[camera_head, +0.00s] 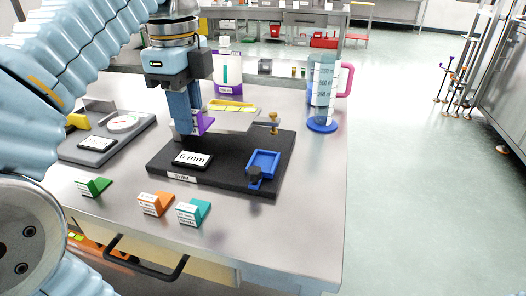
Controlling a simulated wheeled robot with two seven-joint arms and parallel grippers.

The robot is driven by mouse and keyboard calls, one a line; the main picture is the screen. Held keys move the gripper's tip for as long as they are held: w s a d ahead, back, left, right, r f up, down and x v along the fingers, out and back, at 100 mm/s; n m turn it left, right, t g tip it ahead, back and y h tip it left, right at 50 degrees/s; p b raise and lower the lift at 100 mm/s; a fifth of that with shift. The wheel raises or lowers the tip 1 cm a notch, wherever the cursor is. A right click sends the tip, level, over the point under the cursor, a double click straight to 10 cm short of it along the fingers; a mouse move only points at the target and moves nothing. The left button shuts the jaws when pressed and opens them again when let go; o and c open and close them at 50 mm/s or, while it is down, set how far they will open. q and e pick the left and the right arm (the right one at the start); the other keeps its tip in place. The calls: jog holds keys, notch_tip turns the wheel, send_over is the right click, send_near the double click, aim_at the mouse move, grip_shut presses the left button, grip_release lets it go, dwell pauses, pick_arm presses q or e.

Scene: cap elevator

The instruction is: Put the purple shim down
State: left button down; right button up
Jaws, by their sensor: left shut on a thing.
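My left gripper (188,128) points down at the back left part of the black base (222,186), and its fingers are shut on the purple shim (205,122). The shim is at the left end of the raised plate with the yellow-framed level (231,106). I cannot tell whether the shim touches the base or the plate. A "6 mm" card (192,160) lies on the base in front of the gripper. Green (94,186), orange (155,204) and teal (194,211) shims sit apart along the front of the bench. My right gripper is out of view.
A grey board with a round dial (124,122) is to the left. A blue cylinder (322,100) and pink-handled mug stand at back right. The bench's front right is clear.

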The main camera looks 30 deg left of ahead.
pick_arm(q)
jog(key=shift+w+d+f, duration=0.15)
jog(key=shift+w+d, duration=0.15)
jog(key=shift+w, duration=0.1)
jog(key=w+d+f+b, duration=0.1)
jog(key=w+d+f, duration=0.1)
jog(key=w, duration=0.1)
jog(key=w+d+f+b, duration=0.1)
jog(key=w+f, duration=0.2)
jog(key=w+d+f, duration=0.2)
jog(key=w, duration=0.1)
jog(key=shift+d+f+b, duration=0.3)
jog(key=shift+f+b, duration=0.05)
jog(key=shift+b, duration=0.05)
jog(key=shift+w+d+f, duration=0.1)
jog(key=shift+w+f, duration=0.1)
jog(key=shift+f, duration=0.05)
jog(key=shift+w+d+f+b, duration=0.15)
jog(key=shift+f+b, duration=0.15)
jog(key=shift+f, duration=0.7)
jog(key=shift+w+d+f+b, duration=0.15)
jog(key=shift+f+b, duration=0.1)
jog(key=shift+f, duration=0.7)
jog(key=shift+a, duration=0.1)
jog(key=shift+f, duration=0.15)
jog(key=c, duration=1.3)
grip_release()
